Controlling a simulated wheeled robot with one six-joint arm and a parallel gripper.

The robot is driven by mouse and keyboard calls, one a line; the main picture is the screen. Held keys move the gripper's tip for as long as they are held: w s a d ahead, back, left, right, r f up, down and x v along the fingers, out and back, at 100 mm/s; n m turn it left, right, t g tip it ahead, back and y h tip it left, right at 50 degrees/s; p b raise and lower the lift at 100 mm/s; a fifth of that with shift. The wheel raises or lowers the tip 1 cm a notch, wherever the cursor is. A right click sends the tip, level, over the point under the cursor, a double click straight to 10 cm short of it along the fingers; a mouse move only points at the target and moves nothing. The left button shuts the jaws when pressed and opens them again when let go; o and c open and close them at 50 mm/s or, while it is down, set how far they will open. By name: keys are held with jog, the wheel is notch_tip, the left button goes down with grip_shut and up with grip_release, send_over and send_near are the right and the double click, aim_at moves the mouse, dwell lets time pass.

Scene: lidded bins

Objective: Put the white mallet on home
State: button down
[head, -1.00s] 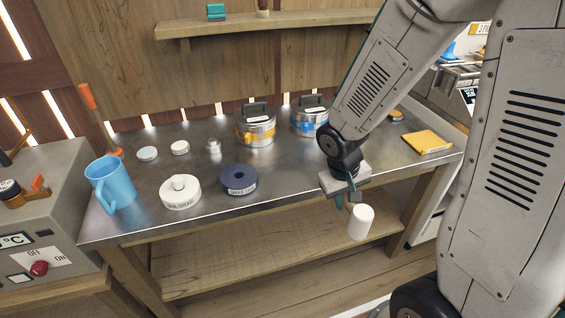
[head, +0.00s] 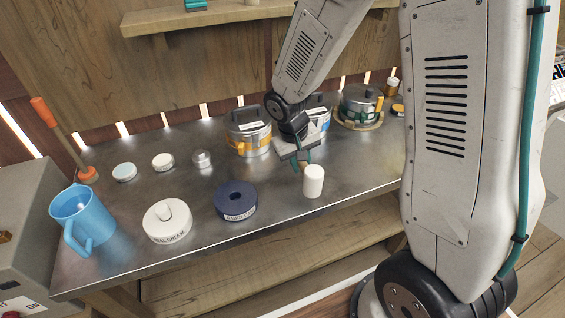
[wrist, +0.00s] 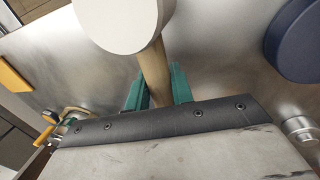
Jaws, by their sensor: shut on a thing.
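The white mallet (head: 313,182) has a plain white cylindrical head, seen near the front edge of the bench, just below my gripper (head: 305,162). In the wrist view, its white head (wrist: 122,20) fills the top and its wooden handle (wrist: 154,74) runs down between the green fingers of my gripper (wrist: 158,88). My gripper is shut on that handle. The mallet seems held above the steel bench top; the exact gap cannot be told. No place marked as home can be made out.
A navy ring-shaped container (head: 236,201) and a white knobbed container (head: 168,221) stand left of the mallet. A blue mug (head: 84,220) is farther left. Banded pots (head: 249,133) stand behind. A steel bench (head: 120,257) carries them; its right front is bare.

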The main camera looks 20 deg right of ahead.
jog(key=w+a, duration=0.1)
jog(key=w, duration=0.2)
jog(key=w+a, duration=0.1)
jog(key=w, duration=0.1)
jog(key=shift+w+a+f, duration=0.3)
jog(key=shift+a, duration=0.05)
jog(key=shift+w+a+f, duration=0.1)
jog(key=shift+w+f, duration=0.05)
jog(key=shift+f, duration=0.75)
jog(key=shift+w+a+f, duration=0.1)
jog(key=shift+w+f, duration=0.05)
jog(key=shift+f, duration=0.7)
jog(key=shift+d+f, duration=0.1)
jog(key=shift+f, duration=0.05)
jog(key=c, duration=1.2)
grip_release()
